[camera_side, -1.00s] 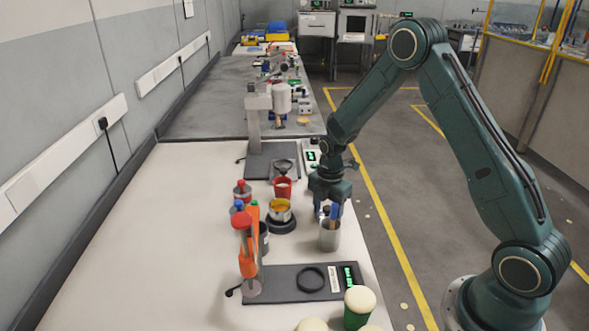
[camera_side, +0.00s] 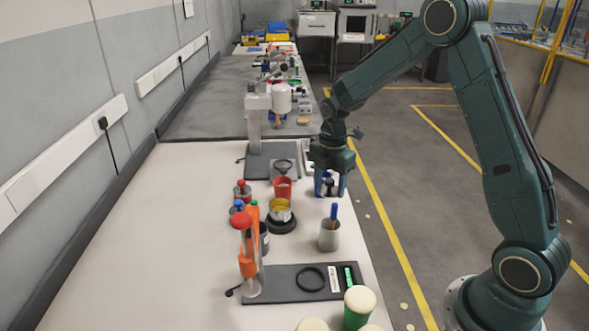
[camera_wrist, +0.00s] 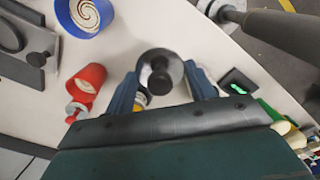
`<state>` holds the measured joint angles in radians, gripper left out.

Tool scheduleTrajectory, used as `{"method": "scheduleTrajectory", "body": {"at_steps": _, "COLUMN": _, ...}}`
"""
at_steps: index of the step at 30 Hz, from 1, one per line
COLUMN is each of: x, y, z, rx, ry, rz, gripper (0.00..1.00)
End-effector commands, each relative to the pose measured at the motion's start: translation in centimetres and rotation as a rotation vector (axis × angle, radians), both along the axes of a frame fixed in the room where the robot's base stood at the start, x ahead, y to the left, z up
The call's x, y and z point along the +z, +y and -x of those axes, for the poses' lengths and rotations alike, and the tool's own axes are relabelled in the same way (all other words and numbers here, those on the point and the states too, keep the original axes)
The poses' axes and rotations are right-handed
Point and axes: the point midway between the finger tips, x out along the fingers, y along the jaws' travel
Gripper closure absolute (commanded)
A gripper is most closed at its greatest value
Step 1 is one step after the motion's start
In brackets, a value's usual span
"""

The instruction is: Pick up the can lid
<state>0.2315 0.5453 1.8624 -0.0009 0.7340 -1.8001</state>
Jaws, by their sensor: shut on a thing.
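My gripper (camera_side: 330,192) is above the bench's right side, behind the grey can (camera_side: 329,236). In the wrist view my gripper (camera_wrist: 162,88) has its blue fingers on either side of a round grey metal lid with a black knob (camera_wrist: 160,73). It is shut on this lid, and a small dark part of the lid (camera_side: 330,186) shows between the fingers in the side view. The grey can stands upright with a blue-handled tool in it. An open can with a yellow band (camera_side: 281,211) stands on a black round base to the left.
A red cup (camera_side: 282,188), a red-capped bottle (camera_side: 242,193) and an orange-and-red tool on a stand (camera_side: 248,250) are to the left. A dark plate with a black ring (camera_side: 300,283) and a green jar (camera_side: 358,307) are nearer.

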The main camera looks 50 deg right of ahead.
Motion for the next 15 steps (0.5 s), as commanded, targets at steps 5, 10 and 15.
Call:
{"method": "scheduleTrajectory", "body": {"at_steps": 5, "x": 4.2, "y": 0.0, "z": -0.1, "rx": 0.000, "ry": -0.006, "rz": 0.002, "gripper": 0.67}}
{"method": "scheduleTrajectory", "body": {"at_steps": 10, "x": 7.4, "y": 0.0, "z": -0.1, "rx": 0.000, "ry": -0.004, "rz": 0.002, "gripper": 0.67}}
{"method": "scheduleTrajectory", "body": {"at_steps": 15, "x": 9.6, "y": 0.0, "z": -0.1, "rx": 0.001, "ry": -0.002, "rz": 0.001, "gripper": 0.67}}
